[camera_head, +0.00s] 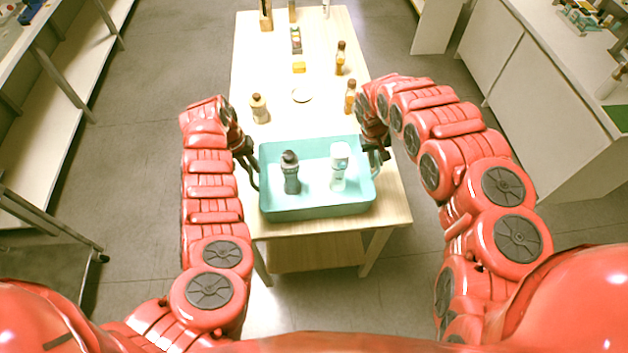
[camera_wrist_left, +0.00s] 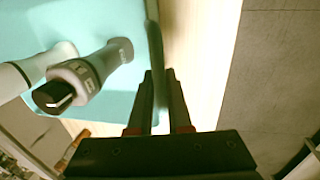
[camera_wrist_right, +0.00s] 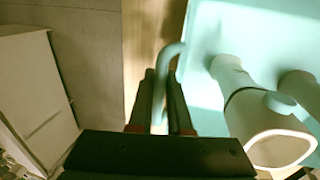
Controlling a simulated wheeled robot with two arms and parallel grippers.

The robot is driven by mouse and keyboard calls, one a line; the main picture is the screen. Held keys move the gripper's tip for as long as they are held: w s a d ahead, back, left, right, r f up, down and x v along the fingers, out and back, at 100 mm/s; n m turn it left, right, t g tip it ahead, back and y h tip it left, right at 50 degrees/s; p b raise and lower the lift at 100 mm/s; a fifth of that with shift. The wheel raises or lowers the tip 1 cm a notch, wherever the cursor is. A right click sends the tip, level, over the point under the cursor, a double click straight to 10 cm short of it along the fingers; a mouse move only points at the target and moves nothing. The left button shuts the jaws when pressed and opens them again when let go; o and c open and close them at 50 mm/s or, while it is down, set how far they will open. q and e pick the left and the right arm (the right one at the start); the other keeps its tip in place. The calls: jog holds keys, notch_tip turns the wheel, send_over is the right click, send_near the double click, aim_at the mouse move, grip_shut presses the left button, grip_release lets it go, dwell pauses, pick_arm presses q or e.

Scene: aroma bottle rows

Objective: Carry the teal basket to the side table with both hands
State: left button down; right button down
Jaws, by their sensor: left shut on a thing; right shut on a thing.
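The teal basket (camera_head: 318,211) is at the near end of a long wooden table (camera_head: 268,60); whether it rests on the top or is just above it, I cannot tell. A dark grey bottle (camera_head: 290,172) and a white bottle (camera_head: 338,167) stand inside it. My left gripper (camera_head: 250,168) is shut on the basket's left handle, which shows between its fingers in the left wrist view (camera_wrist_left: 157,75). My right gripper (camera_head: 376,152) is shut on the right handle, seen in the right wrist view (camera_wrist_right: 163,85).
Several small bottles stand farther back on the table, with a brown one (camera_head: 350,96) near my right arm and a beige one (camera_head: 258,108) near my left. Shelving (camera_head: 60,90) and a cabinet (camera_head: 530,90) flank the open floor.

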pick_arm(q)
jog(key=shift+r, duration=0.1)
